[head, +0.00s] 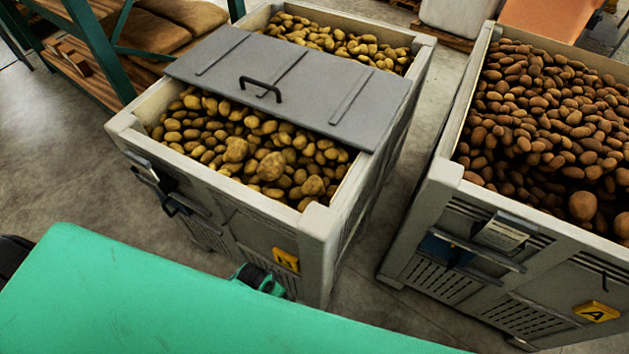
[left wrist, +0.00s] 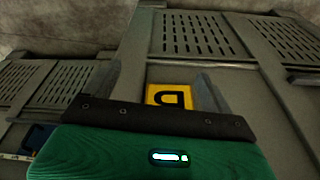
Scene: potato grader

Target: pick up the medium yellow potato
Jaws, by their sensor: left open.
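Many yellow potatoes (head: 215,130) fill the left crate (head: 130,128), partly under a grey lid. Three larger ones lie near the open front: one left of middle (head: 236,150), one in the middle (head: 271,166) and one by the front right corner (head: 313,185). I cannot tell which counts as medium. My left gripper (left wrist: 160,88) is open and empty in the left wrist view, facing the crate's outer front with the yellow letter plate (left wrist: 170,95) between its fingers. In the head view only a bit of it shows, low in front of the crate. My right gripper is not in view.
The grey lid (head: 300,85) with a black handle (head: 261,89) covers the crate's middle. A second crate (head: 449,172) of brown potatoes (head: 540,120) stands at the right, across a narrow gap. A green shelf rack (head: 95,45) with sacks stands at the back left.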

